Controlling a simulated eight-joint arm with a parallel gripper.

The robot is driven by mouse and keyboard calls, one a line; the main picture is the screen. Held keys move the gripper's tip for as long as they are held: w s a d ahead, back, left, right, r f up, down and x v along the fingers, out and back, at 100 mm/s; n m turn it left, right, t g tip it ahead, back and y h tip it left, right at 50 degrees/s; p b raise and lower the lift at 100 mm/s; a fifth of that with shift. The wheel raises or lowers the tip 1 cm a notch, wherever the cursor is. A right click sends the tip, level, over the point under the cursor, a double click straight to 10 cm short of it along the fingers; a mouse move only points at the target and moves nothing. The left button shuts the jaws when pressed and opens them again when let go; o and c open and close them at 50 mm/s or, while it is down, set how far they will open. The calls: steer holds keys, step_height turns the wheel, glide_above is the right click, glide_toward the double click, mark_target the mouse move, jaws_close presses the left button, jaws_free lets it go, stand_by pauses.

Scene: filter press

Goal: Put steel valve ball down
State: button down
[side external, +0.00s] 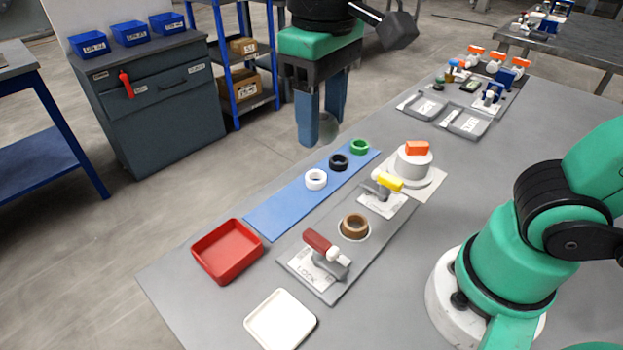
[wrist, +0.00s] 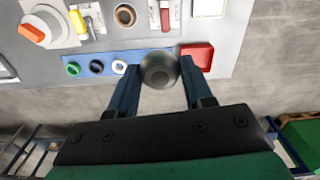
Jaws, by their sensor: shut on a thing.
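The steel valve ball is a dark grey sphere (wrist: 160,68) held between the blue fingertips of my gripper (wrist: 160,82) in the wrist view. In the side view my gripper (side external: 320,130) points down, with the ball (side external: 329,126) at its fingertips, partly hidden by a finger. The ball hangs in the air, apart from the table. In the wrist view it lies in line with the blue mat (wrist: 101,54), between the white ring (wrist: 119,67) and the red tray (wrist: 204,55), and covers part of the mat's end.
On the blue mat (side external: 262,216) stand white, black (side external: 339,162) and green (side external: 359,147) rings. The red tray (side external: 211,264) and white tray (side external: 280,319) look empty. A fixture plate with a brown ring (side external: 354,226) and red-handled clamp (side external: 321,243) lies beside the mat.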

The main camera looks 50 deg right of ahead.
mark_target(281, 325)
steer(key=s+a+f+m, duration=0.2)
steer(key=s+a+m, duration=0.1)
steer(key=a+m, duration=0.75)
steer(key=f, duration=1.9)
steer(key=shift+a+f, duration=0.15)
steer(key=shift+a, duration=0.05)
steer(key=shift+f, duration=0.15)
steer(key=c, duration=0.6)
jaws_free()
steer(key=shift+c, duration=0.2)
